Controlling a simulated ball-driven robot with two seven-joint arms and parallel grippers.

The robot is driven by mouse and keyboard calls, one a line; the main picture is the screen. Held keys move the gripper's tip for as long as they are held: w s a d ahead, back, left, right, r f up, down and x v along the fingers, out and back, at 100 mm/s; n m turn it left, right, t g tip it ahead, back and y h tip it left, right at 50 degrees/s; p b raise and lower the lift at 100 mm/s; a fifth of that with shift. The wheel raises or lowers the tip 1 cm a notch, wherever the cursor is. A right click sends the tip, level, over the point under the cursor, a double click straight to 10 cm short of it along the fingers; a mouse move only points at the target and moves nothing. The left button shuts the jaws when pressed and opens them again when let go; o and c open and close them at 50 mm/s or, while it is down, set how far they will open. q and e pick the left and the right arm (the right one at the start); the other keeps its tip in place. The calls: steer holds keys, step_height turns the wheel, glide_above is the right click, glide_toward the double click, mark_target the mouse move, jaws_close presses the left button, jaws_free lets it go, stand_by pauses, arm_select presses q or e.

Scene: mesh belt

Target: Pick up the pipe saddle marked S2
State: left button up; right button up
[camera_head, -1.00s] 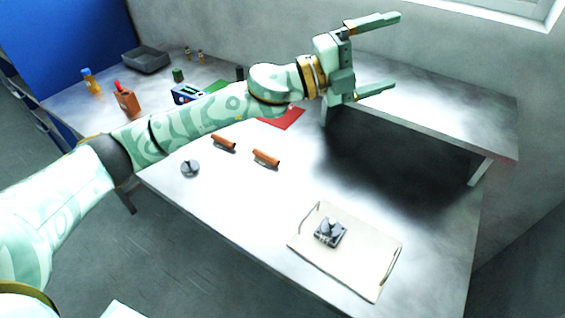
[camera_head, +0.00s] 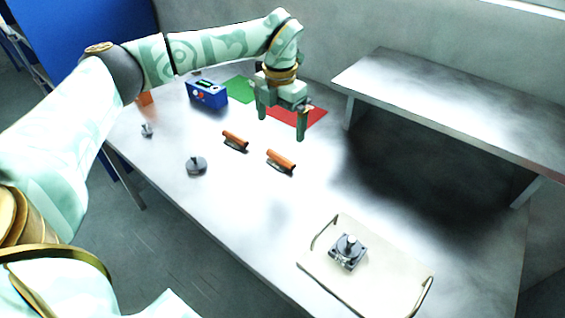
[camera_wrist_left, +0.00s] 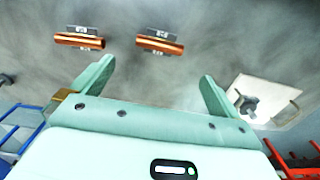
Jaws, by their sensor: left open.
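Two orange-brown rounded pieces on dark grey bases lie side by side on the metal table: a left one (camera_head: 235,140) and a right one (camera_head: 281,161). They look like the pipe saddles, but I cannot read which is marked S2. In the left wrist view they show as a left piece (camera_wrist_left: 79,41) and a right piece (camera_wrist_left: 159,45), with small unreadable marks on their bases. My left gripper (camera_head: 281,126) is open and empty, fingers down, above the table near both pieces. Its fingers also show in the left wrist view (camera_wrist_left: 155,72). My right gripper is not in view.
A cream tray (camera_head: 400,275) holding a grey knobbed block (camera_head: 348,252) is at the front right. A grey round part (camera_head: 196,165) lies left of the pieces. A blue box (camera_head: 207,94), green mat (camera_head: 238,88) and red mat (camera_head: 310,117) are behind. A raised shelf (camera_head: 450,95) stands right.

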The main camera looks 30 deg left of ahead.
arm_select(q)
steer(key=b, duration=0.1)
glide_above(280, 156)
step_height(280, 156, down, 5)
steer(key=shift+d+f, duration=0.1)
steer(key=shift+f, duration=0.1)
step_height(280, 156, down, 5)
steer(key=b, duration=0.2)
steer(key=shift+f+b, duration=0.2)
steer(key=shift+b, duration=0.15)
steer(key=shift+r, duration=0.15)
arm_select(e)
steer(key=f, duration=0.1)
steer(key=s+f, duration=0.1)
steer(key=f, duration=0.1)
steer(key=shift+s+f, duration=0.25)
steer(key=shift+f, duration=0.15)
arm_select(q)
steer(key=c, duration=1)
